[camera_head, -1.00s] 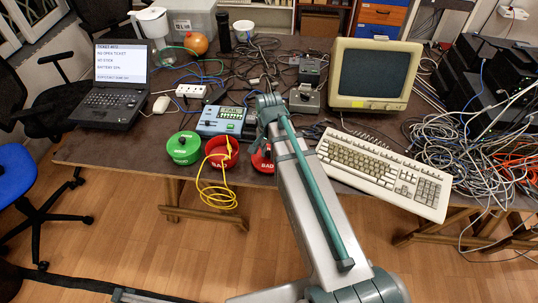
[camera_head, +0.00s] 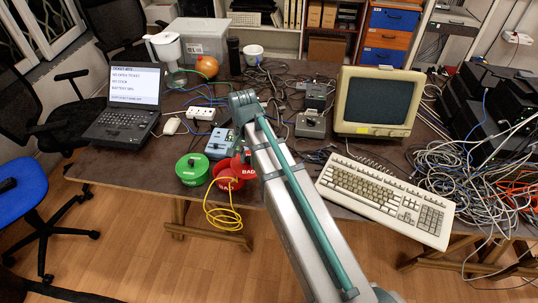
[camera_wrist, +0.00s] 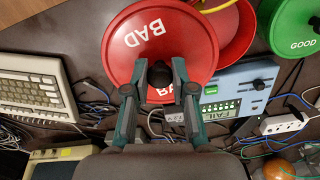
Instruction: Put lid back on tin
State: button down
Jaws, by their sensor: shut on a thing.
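A red lid marked BAD (camera_wrist: 152,35) hangs in my gripper (camera_wrist: 159,92) in the wrist view. The two fingers are shut on its black knob (camera_wrist: 160,74). In the head view the lid (camera_head: 249,171) is partly hidden by my arm, close beside the red tin (camera_head: 222,184). The tin is open, with a yellow cable (camera_head: 222,218) hanging over its front side. In the wrist view the tin (camera_wrist: 240,42) lies behind the lid, which overlaps part of its mouth. I cannot tell whether lid and tin touch.
A green tin marked GOOD (camera_head: 191,168) stands left of the red tin. A blue tester (camera_head: 220,143) stands just behind the tins. A keyboard (camera_head: 385,196) lies to the right, and a laptop (camera_head: 125,110) is at the left. Loose cables (camera_head: 470,165) cover the table's right end.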

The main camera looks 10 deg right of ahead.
aim_at(232, 160)
jog(key=a, duration=0.2)
jog(key=w+a+n+p, duration=0.1)
jog(key=w+a+r+n, duration=0.1)
jog(key=a, duration=0.1)
jog(key=shift+w+a+p, duration=0.25)
jog(key=shift+a+p, duration=0.05)
jog(key=shift+p, duration=0.1)
jog(key=shift+w+a+f+n+b, duration=0.3)
jog(key=shift+f+b, duration=0.35)
jog(key=shift+f, duration=0.55)
jog(key=shift+w+a+f+n+b, duration=0.15)
jog(key=shift+w+f+n+b, duration=0.2)
jog(key=shift+f+b, duration=0.6)
jog(key=shift+w+a+f+n+b, duration=0.25)
jog(key=shift+f+n+b, duration=0.15)
jog(key=shift+f, duration=1)
jog(key=shift+f+p, duration=0.2)
jog(key=shift+p, duration=0.35)
jog(key=c, duration=0.9)
grip_release()
